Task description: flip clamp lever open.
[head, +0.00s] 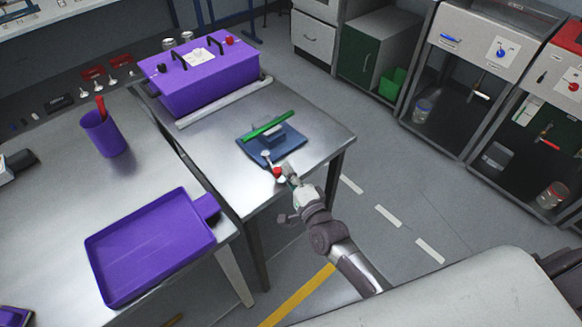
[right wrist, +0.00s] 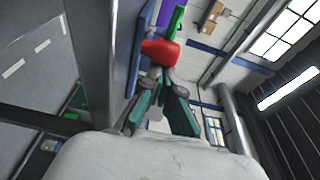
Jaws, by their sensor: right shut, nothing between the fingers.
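The clamp fixture has a blue base plate (head: 256,153) lying on the metal bench, with a grey block (head: 272,137) and a long green bar (head: 268,125) on it. A red knob (head: 277,171), apparently the lever's end, is at the plate's near edge. My right gripper (head: 287,172) is right beside the knob. In the right wrist view the red knob (right wrist: 160,52) is just beyond the tips of my right gripper (right wrist: 159,76), whose teal fingers come together, empty. I cannot tell whether the tips touch it. My left gripper is out of view.
A purple box (head: 205,80) with black handles stands at the back of the bench, behind a grey rail (head: 225,102). A purple tray (head: 150,247) and a purple cup (head: 103,134) are on the left table. Bare bench lies around the plate.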

